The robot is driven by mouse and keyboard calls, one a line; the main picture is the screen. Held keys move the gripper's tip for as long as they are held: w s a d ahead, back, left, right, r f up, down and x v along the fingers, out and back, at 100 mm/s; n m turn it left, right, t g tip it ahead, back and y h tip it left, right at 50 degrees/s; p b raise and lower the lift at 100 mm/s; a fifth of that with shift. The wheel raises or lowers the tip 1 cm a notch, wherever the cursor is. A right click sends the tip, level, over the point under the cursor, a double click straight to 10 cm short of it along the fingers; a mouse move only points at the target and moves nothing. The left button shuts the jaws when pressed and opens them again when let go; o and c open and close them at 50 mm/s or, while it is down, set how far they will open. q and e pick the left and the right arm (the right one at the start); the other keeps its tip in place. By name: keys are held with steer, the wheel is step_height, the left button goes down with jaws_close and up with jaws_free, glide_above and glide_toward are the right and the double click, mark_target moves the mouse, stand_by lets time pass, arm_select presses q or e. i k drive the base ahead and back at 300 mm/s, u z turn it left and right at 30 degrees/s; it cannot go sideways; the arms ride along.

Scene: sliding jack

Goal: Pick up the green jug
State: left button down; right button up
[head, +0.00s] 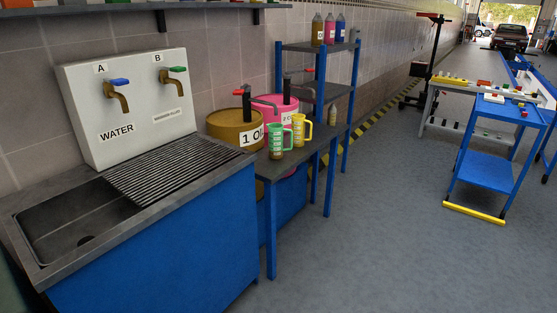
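The green jug (276,141) stands upright on the dark top of a low blue-legged table (317,143), right of the sink. It has white markings and a handle on its right side. A yellow jug (299,131) of similar shape stands just to its right and slightly behind it; the two are very close, and I cannot tell if they touch. Neither of my grippers shows in the head view.
A sink unit (157,245) with two taps fills the left. A brown drum (229,129) and a pink drum (266,104) stand behind the jugs. A blue shelf (357,75) rises behind the table. A blue cart (487,169) stands at right; the floor (375,220) between is clear.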

mark_target(276, 130)
steer(key=z, duration=0.75)
steer(key=i, duration=1.6)
steer(key=u, duration=0.6)
